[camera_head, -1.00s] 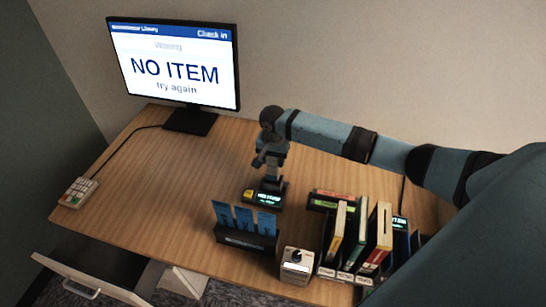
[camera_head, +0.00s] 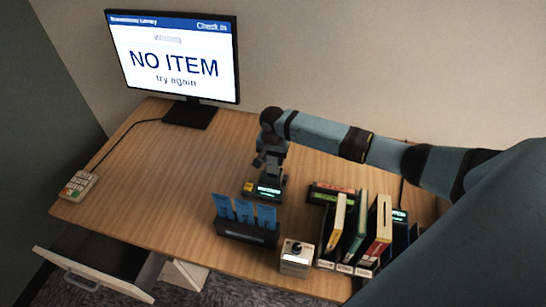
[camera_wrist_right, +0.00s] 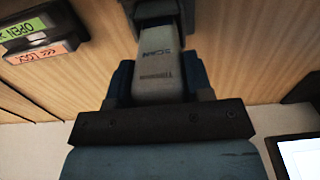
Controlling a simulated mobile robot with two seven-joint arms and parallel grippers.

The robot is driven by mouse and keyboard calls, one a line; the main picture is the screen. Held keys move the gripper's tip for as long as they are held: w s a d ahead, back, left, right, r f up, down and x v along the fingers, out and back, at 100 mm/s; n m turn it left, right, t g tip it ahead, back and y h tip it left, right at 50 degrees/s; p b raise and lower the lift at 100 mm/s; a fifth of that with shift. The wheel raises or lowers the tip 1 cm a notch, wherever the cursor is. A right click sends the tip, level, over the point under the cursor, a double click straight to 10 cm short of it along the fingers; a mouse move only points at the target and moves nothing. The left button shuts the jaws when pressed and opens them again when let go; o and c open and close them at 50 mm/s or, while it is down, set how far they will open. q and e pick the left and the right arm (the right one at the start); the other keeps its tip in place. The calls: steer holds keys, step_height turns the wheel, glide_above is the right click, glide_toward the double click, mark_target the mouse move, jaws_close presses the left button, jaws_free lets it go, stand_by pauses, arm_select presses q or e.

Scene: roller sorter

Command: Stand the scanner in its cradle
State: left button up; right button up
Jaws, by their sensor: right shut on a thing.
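My right gripper (camera_head: 270,163) points down over the desk, shut on the scanner. In the right wrist view the scanner (camera_wrist_right: 160,62) is a pale grey body with "SCAN" lettering, between the fingers of the gripper (camera_wrist_right: 160,85). A small black base with a lit green panel and a yellow patch, apparently the cradle (camera_head: 268,191), is directly below the gripper. The scanner's lower end is close above or at this base; I cannot tell whether they touch. My left gripper is out of view.
A black holder with blue cards (camera_head: 245,231), a small white box (camera_head: 296,261) and a rack of upright books (camera_head: 360,240) stand near the front. The monitor (camera_head: 173,60) reads "NO ITEM". The desk's left half (camera_head: 150,180) is mostly clear.

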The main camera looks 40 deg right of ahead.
steer(key=shift+f, duration=1.35)
steer(key=o, duration=1)
steer(key=shift+o, duration=0.2)
steer(key=shift+r, duration=0.1)
step_height(320, 180, up, 14)
steer(key=shift+f+b, duration=0.2)
steer(key=shift+b, duration=0.2)
